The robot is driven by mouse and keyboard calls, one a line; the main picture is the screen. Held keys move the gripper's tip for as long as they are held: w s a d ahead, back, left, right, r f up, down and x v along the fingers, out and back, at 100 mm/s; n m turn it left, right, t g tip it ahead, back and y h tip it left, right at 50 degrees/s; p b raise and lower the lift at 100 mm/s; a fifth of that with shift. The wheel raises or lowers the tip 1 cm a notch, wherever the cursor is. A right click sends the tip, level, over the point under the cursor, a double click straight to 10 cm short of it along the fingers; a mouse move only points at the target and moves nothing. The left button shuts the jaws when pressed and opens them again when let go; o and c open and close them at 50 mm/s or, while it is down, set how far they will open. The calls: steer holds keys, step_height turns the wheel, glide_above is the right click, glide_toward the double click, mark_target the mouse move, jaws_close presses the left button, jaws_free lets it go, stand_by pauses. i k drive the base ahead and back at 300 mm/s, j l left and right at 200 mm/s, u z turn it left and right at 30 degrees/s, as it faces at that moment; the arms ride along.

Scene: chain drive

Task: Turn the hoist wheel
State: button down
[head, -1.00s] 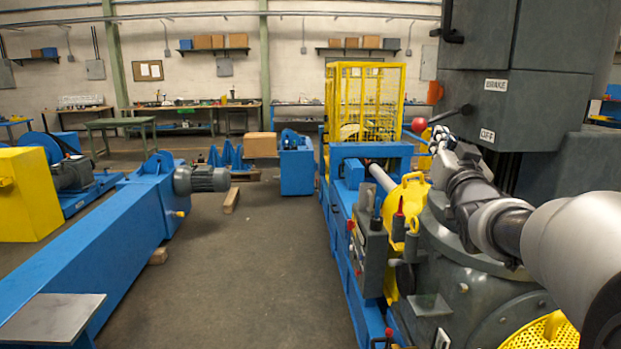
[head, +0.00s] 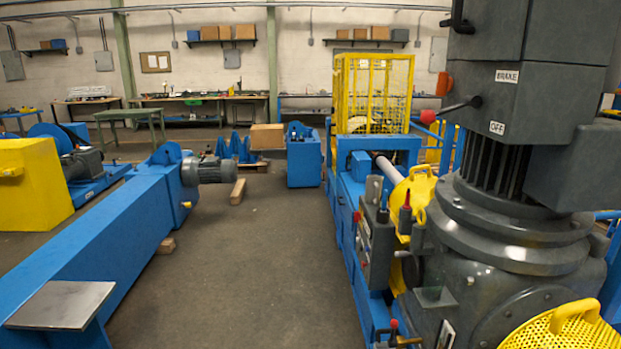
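My gripper is out of view, and no part of my arm shows. No wheel in view can be told for certain as the hoist wheel. A grey motor housing (head: 480,85) stands at the right, with labels reading BRAKE and OFF. A brake lever with a red knob (head: 430,116) sticks out of its left side, pointing left and slightly down.
A long blue beam (head: 110,222) with a grey motor (head: 209,171) runs along the left. A blue machine frame (head: 345,215) with a yellow mesh cage (head: 376,90) runs along the right. The floor (head: 255,265) between them is clear, apart from wooden blocks beside the beam.

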mark_target(413, 272)
steer(key=z, duration=3.1)
steer(key=u, duration=2.6)
steer(key=i+j+u, duration=0.1)
steer(key=i+j, duration=0.15)
steer(key=i, duration=0.35)
steer(key=i+j+u, duration=0.1)
steer(key=i+j, duration=0.15)
steer(key=i, duration=0.3)
steer(key=i+j+u, duration=0.1)
steer(key=i, duration=0.5)
